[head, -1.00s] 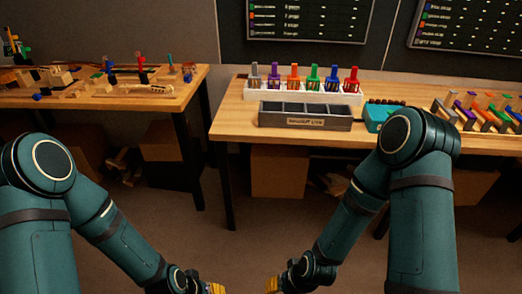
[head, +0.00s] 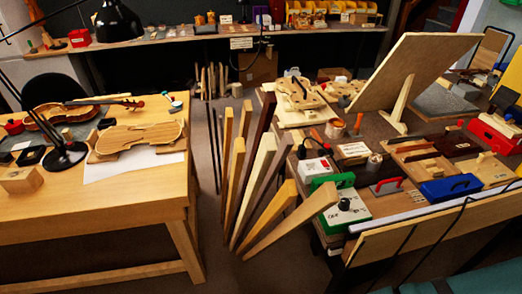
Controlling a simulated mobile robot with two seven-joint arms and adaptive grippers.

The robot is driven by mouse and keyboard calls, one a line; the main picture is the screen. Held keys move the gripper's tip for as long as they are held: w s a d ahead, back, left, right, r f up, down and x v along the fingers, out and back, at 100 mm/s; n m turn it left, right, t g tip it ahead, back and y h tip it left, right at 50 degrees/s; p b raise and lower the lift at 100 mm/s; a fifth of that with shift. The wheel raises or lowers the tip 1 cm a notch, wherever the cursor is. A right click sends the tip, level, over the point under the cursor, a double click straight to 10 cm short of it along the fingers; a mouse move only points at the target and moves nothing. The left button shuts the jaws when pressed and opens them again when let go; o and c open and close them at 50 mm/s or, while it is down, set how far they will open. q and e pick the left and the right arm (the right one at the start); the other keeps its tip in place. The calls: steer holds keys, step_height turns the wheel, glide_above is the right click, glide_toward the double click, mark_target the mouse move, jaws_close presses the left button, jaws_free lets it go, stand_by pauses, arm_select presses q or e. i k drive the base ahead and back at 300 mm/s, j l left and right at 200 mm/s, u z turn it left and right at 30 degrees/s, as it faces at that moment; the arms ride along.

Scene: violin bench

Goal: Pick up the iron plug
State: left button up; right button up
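I cannot make out the iron plug with certainty. A pale box with a small red part (head: 314,168) on top and a dark cable stands on the right bench (head: 365,143). Nearer the front edge is a white box with a black knob (head: 343,210), with a green part behind it. A dark cable crosses the front right of the view. Neither of my grippers is in the head view.
Upright wooden strips (head: 262,165) stand in the gap between the benches. The left bench (head: 95,222) holds a violin (head: 52,122), a violin body (head: 140,137) and a lamp. A large tilted board (head: 415,75) rises from the right bench.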

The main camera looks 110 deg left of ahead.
mark_target(301, 153)
steer(key=u, duration=1.6)
